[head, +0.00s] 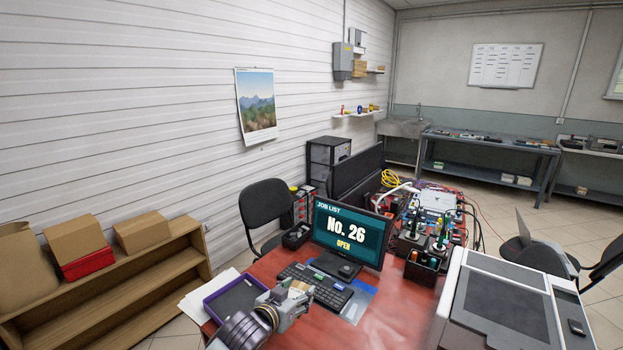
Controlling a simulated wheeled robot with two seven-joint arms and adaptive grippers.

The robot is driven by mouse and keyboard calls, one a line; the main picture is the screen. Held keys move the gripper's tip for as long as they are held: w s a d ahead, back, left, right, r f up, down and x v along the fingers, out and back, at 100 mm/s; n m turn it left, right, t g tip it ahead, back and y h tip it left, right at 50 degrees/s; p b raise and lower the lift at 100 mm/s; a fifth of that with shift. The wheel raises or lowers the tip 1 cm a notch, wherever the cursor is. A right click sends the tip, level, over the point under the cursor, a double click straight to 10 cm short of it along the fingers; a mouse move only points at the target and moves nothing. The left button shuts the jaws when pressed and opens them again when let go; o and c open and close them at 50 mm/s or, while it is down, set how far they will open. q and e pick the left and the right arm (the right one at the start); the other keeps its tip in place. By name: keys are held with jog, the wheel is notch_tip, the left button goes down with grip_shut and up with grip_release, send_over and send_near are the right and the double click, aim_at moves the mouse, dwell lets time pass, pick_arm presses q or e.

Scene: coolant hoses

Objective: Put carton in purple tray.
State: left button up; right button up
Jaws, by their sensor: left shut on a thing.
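The purple tray (236,300) lies on the red-brown table at its near left, with a dark inside; its near part is hidden by my left arm. My left gripper (294,297) is just right of the tray, in front of the keyboard. It is shut on a small pale thing at its fingers, which seems to be the carton; the gripper hides most of it. My right gripper is not in view.
A keyboard (316,286) and a monitor (347,235) reading "No. 26 OPEN" stand behind the gripper. White papers (199,309) lie left of the tray. A black holder (421,271) and a large printer-like machine (505,300) stand to the right.

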pick_arm(q)
jog(key=s+a+r+n+t+y, duration=0.15)
jog(key=a+n+y, duration=0.25)
jog(key=a, duration=0.9)
jog(key=s+a+f+y, duration=0.1)
jog(key=s+a+f, duration=0.1)
jog(key=s+f, duration=0.2)
jog(key=s+a+f+n, duration=0.1)
jog(key=s+a+f, duration=0.1)
jog(key=s+f, duration=0.3)
jog(key=shift+a+f+y, duration=0.35)
jog(key=shift+f+y, duration=0.05)
jog(key=shift+f, duration=1.55)
